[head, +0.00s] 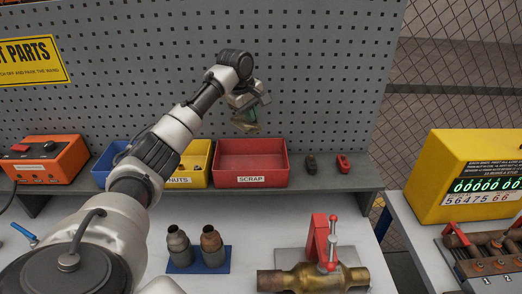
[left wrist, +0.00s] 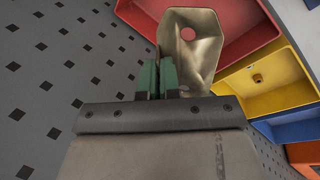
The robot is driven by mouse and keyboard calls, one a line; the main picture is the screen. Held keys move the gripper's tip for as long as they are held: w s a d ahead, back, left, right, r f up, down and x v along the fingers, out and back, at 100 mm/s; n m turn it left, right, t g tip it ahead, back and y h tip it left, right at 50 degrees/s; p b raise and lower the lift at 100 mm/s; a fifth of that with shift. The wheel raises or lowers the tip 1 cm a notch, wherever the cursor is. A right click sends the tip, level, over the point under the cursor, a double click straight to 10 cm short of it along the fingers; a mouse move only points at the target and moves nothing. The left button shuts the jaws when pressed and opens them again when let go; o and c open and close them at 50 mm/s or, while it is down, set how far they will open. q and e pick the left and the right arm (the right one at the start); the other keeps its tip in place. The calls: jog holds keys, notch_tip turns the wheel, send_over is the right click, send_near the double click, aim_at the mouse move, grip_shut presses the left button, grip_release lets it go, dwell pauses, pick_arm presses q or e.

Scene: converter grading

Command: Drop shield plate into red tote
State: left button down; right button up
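My left gripper (head: 248,108) is raised in front of the pegboard, above the red tote (head: 250,182) labelled SCRAP. In the left wrist view its green-padded fingers (left wrist: 158,80) are shut on the shield plate (left wrist: 202,50), a bent tan metal piece with a round hole. The shield plate (head: 246,125) hangs below the fingertips in the head view, apart from the tote and over its back part. In the left wrist view the red tote (left wrist: 260,32) lies beyond the plate, and what I see of its inside looks empty. My right gripper is not in view.
A yellow bin (head: 195,180) and a blue bin (head: 100,172) stand left of the tote on the shelf. A dark and a red small item (head: 343,163) sit to its right. A clamped brass converter (head: 312,279) and two dark cylinders (head: 211,243) are on the bench below.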

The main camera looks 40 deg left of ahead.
aim_at(246, 121)
pick_arm(q)
jog(key=shift+w+a+r, duration=0.2)
jog(key=shift+w+a, duration=0.05)
jog(key=shift+a, duration=0.25)
jog(key=shift+a+f+n, duration=0.1)
jog(key=shift+f+n, duration=0.05)
jog(key=shift+n, duration=0.15)
jog(key=f, duration=0.4)
jog(key=shift+s+f, duration=0.2)
jog(key=shift+s, duration=0.2)
jog(key=shift+w+f, duration=0.15)
jog(key=shift+f, duration=0.3)
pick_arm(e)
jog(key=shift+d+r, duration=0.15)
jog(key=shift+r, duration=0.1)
pick_arm(q)
jog(key=c, duration=1.3)
grip_release()
